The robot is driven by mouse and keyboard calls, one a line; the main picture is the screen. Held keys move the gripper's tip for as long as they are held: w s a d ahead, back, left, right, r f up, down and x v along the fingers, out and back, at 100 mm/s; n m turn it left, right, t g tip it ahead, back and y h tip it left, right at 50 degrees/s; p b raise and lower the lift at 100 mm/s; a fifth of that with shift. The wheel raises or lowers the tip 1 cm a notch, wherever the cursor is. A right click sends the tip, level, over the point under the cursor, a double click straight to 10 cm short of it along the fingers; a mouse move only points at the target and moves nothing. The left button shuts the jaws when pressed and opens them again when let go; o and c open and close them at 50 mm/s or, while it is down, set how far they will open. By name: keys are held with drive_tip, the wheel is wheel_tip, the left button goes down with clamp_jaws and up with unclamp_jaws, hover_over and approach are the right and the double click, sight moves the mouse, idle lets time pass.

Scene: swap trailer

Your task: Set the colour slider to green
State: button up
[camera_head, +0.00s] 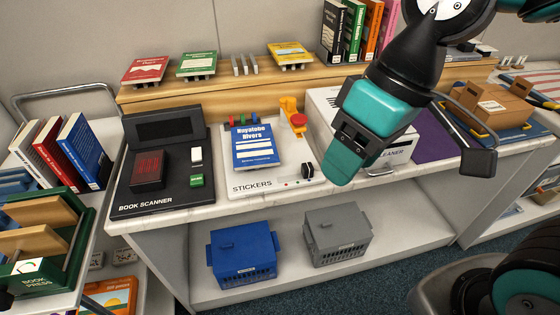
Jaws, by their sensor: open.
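A black knob (308,171), which looks like the colour slider's handle, is at the board's front right. Small coloured dots (291,183) run in a row to its left; a red one shows, the others are too small to tell. My gripper (412,164) is open and empty, in front of the counter's edge and to the right of the knob. One teal finger hangs close to the knob's right, apart from it in the picture.
The book scanner (158,195) stands left of the board. A yellow-orange lever device (294,118) is at its back right. A white cleaner (335,108) is partly hidden behind my gripper. Blue (242,252) and grey (338,234) crates sit on the shelf below.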

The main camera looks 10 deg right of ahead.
drive_tip(key=w+f+m+h+b, duration=0.1)
drive_tip(key=w+f+m+h, duration=0.1)
drive_tip(key=w, duration=0.8)
drive_tip(key=m+h+b, duration=0.2)
drive_tip(key=m, duration=0.2)
approach(308, 166)
wheel_tip(308, 166, down, 10)
drive_tip(key=shift+w+d+f, duration=0.1)
drive_tip(key=shift+w+f, duration=0.05)
